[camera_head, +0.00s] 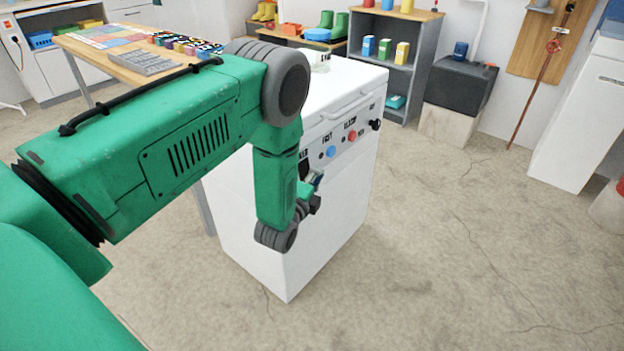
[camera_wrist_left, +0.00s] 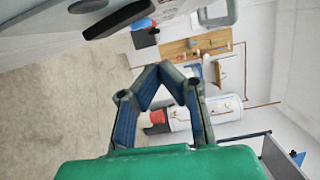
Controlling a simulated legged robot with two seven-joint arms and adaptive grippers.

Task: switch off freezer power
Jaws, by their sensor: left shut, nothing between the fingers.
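The white chest freezer (camera_head: 345,200) stands in the middle of the head view. Its front panel has a blue knob (camera_head: 331,151), a red knob (camera_head: 352,136) and a black knob (camera_head: 376,125) under small dark labels. A dark part at the panel's left end is partly hidden by my arm. My left gripper (camera_head: 316,188) is in front of the freezer's front face, just below the panel's left end. In the wrist view the fingers (camera_wrist_left: 168,70) meet at their tips with nothing between them. I cannot tell whether they touch the freezer. My right gripper is out of view.
A wooden table (camera_head: 120,66) with blocks and a grey tray stands behind my left arm. A shelf (camera_head: 397,50) with boxes and a black bin (camera_head: 460,84) are at the back. A white cabinet (camera_head: 580,120) is at right. The floor right of the freezer is clear.

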